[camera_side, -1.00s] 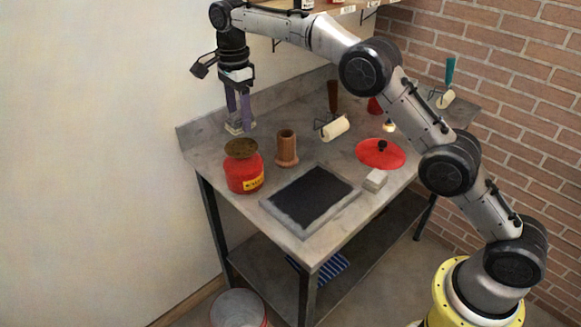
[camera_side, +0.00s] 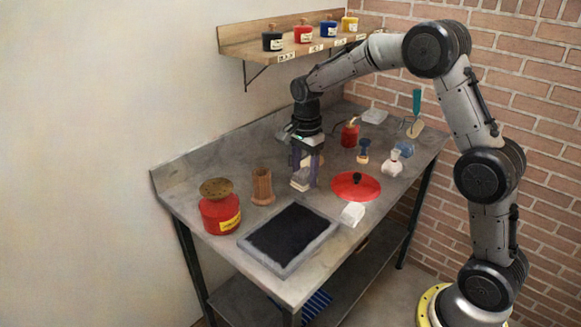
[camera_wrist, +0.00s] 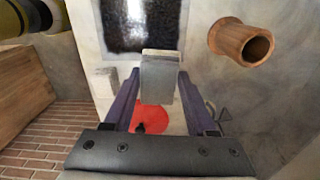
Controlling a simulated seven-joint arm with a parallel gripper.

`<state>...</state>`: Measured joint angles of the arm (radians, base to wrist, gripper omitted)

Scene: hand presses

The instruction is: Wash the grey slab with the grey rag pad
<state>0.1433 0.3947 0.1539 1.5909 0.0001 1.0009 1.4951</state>
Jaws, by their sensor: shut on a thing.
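The grey slab (camera_side: 329,236) lies flat at the table's front, its top covered by a dark black patch with a grey border. It also shows at the top of the wrist view (camera_wrist: 170,8). My gripper (camera_side: 304,172) is behind the slab, pointing down, its purple fingers shut on the grey rag pad (camera_side: 300,186). In the wrist view the pad (camera_wrist: 160,80) is a grey block between the fingers, just short of the slab's edge in that picture. The pad is off the slab; its height above the table is hard to judge.
A red lid (camera_side: 345,190) and a white block (camera_side: 352,214) are right of the pad. A brown cylinder (camera_side: 262,187) and a red pot (camera_side: 220,215) stand left. A roller behind my gripper is mostly hidden. A shelf (camera_side: 300,47) with jars hangs above.

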